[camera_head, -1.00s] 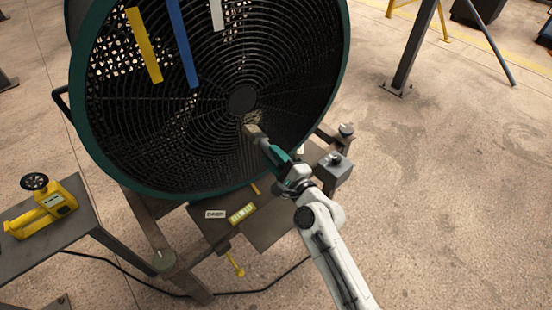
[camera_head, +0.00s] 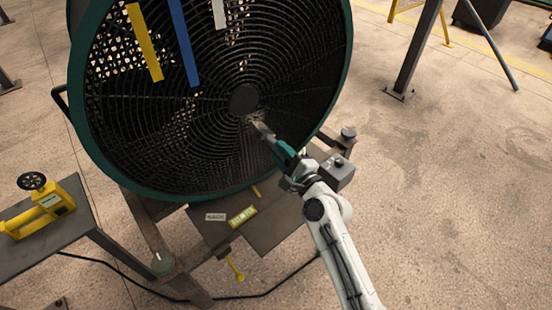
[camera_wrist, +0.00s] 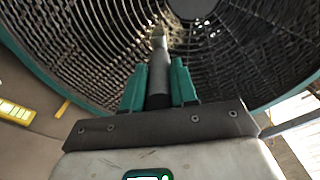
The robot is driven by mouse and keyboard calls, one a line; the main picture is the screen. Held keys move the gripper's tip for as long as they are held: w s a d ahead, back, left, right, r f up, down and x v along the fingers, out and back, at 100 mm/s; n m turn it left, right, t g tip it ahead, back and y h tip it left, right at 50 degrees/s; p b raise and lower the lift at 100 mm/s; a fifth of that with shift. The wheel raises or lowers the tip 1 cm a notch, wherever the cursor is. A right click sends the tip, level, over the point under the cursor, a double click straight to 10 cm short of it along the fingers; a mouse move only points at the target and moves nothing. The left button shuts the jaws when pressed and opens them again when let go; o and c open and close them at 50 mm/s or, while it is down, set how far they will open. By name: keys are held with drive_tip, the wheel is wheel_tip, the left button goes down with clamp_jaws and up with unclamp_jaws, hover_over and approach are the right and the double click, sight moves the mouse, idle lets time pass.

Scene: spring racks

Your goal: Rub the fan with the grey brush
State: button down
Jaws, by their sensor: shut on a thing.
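The fan (camera_head: 180,140) is a large drum with a dark round grille and a green rim, filling the upper left of the head view. Its grille (camera_wrist: 230,60) also spans the top of the wrist view. My gripper (camera_head: 274,144) is in front of the lower right of the grille. In the wrist view its teal fingers (camera_wrist: 159,82) are shut on the grey handle of the brush (camera_wrist: 158,68). The brush's pale bristle end (camera_head: 254,124) points at the grille just below the hub. I cannot tell whether the bristles touch it.
Yellow, blue and white strips hang across the upper grille, including the blue strip (camera_head: 184,42). A side table (camera_head: 80,220) with a yellow tool (camera_head: 42,208) stands at left. A dark cable (camera_head: 240,296) lies on the floor. Open floor (camera_head: 450,200) is at right.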

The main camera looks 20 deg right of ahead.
drive_tip(key=shift+a+r+p, duration=0.2)
drive_tip(key=shift+a+p, duration=0.15)
drive_tip(key=shift+p, duration=0.35)
drive_tip(key=shift+s+a+f+p, duration=0.15)
drive_tip(key=shift+a+p, duration=0.3)
drive_tip(key=shift+a, duration=0.35)
drive_tip(key=shift+s+d, duration=0.2)
drive_tip(key=shift+s, duration=0.75)
drive_tip(key=shift+s+d, duration=0.15)
drive_tip(key=shift+s, duration=0.85)
drive_tip(key=shift+s+d, duration=0.2)
drive_tip(key=shift+s, duration=0.85)
drive_tip(key=s, duration=0.2)
drive_tip(key=shift+s+d, duration=0.25)
drive_tip(key=shift+s, duration=0.15)
drive_tip(key=shift+w, duration=0.15)
